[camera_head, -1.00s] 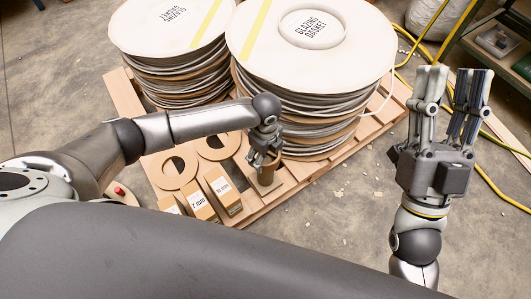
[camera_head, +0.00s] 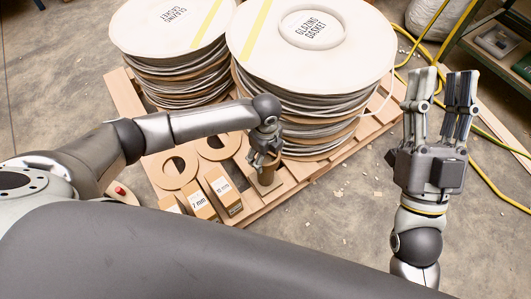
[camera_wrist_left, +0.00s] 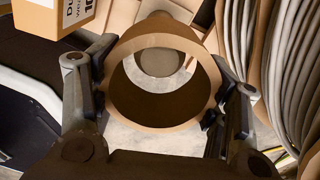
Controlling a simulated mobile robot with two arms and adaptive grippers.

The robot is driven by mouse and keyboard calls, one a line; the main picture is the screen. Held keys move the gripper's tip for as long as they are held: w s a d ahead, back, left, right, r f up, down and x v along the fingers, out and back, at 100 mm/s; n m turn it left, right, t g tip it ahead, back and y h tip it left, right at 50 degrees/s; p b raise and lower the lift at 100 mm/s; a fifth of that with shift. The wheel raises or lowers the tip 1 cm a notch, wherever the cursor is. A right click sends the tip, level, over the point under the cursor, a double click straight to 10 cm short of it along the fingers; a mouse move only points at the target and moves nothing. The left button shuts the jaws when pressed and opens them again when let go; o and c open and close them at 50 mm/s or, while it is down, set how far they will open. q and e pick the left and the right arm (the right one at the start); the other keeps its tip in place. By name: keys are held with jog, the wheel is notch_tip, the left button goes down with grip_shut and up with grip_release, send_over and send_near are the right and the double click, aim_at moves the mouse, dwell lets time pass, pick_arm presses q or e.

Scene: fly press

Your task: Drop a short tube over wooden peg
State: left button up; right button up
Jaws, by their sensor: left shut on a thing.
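My left gripper (camera_head: 264,160) is shut on a short brown cardboard tube (camera_head: 267,177), low over the front right of the pallet. In the left wrist view the tube (camera_wrist_left: 118,110) sits between the fingers, and I look down into its open bore. Through the bore I see a round brownish-grey face (camera_wrist_left: 160,58), probably the top of the wooden peg, with pale floor beside it. I cannot tell whether the tube is around the peg or above it. The head view hides the peg. My right gripper (camera_head: 441,82) is open and empty, raised at the right.
Two large stacks of gasket reels (camera_head: 312,70) (camera_head: 168,50) stand behind on the wooden pallet (camera_head: 122,95). Labelled cardboard boxes (camera_head: 199,203) and flat wooden rings (camera_head: 170,172) lie left of the tube. A yellow hose (camera_head: 478,184) crosses the floor at right.

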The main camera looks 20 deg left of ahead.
aim_at(266, 160)
jog(key=shift+w+f+g, duration=0.25)
jog(key=shift+f+g, duration=0.05)
jog(key=shift+f, duration=0.05)
jog(key=shift+w+a+f+g, duration=0.1)
jog(key=shift+w+f+g, duration=0.3)
jog(key=shift+w+f, duration=0.1)
dwell(0.8)
pick_arm(q)
jog(key=shift+p, duration=0.3)
pick_arm(e)
jog(key=shift+w+f, duration=0.1)
jog(key=shift+f, duration=0.05)
jog(key=shift+w+f+g+h, duration=0.1)
jog(key=shift+f+g+h, duration=0.2)
pick_arm(q)
jog(key=shift+p, duration=0.3)
pick_arm(e)
jog(key=shift+w+f+g, duration=0.3)
jog(key=shift+f+g, duration=0.05)
jog(key=shift+f, duration=0.15)
jog(key=shift+w+f+g, duration=0.25)
jog(key=shift+f+g, duration=0.1)
jog(key=shift+f, duration=0.15)
